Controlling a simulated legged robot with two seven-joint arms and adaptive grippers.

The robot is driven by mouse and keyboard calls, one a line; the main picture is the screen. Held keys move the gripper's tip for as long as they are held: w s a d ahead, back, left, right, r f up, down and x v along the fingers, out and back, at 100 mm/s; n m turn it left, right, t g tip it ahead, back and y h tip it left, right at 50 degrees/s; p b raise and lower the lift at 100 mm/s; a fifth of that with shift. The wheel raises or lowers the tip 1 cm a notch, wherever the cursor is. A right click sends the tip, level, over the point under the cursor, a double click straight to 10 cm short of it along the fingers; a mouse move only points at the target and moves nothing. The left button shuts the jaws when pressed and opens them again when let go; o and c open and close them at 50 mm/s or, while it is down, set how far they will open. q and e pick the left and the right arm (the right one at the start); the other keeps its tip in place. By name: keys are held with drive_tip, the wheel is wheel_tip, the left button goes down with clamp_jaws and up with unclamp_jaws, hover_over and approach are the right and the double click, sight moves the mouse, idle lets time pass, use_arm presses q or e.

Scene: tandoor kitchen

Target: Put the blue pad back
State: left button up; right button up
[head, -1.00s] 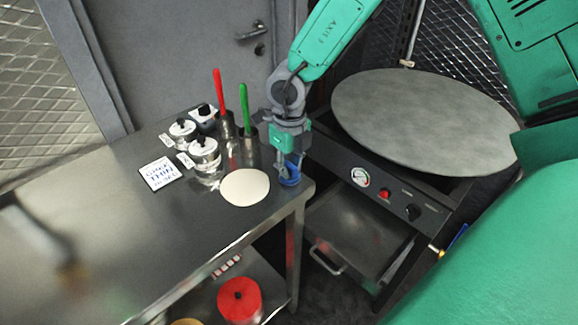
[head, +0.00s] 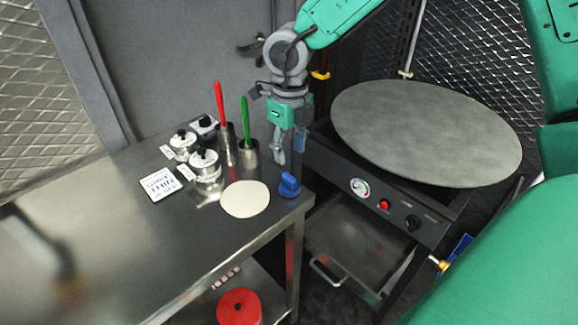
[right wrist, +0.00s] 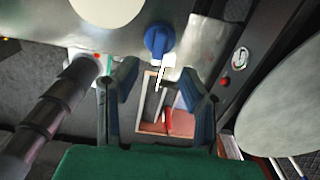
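The blue pad (head: 289,186) sits on the right front corner of the steel table, beside the round dough disc (head: 245,199). In the right wrist view the blue pad (right wrist: 159,40) shows with a rounded top, beyond the fingertips. My right gripper (head: 280,152) hangs above and behind the pad, apart from it. In the right wrist view my right gripper (right wrist: 160,82) has its two fingers spread with nothing between them. My left gripper is not in view.
Metal cups with a red handle (head: 219,102) and a green handle (head: 244,120) stand left of the gripper, near lidded pots (head: 205,162) and a sign card (head: 160,184). The domed griddle (head: 425,130) is to the right. The table's left part is clear.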

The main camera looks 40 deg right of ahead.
drive_tip(key=shift+r, duration=1.65)
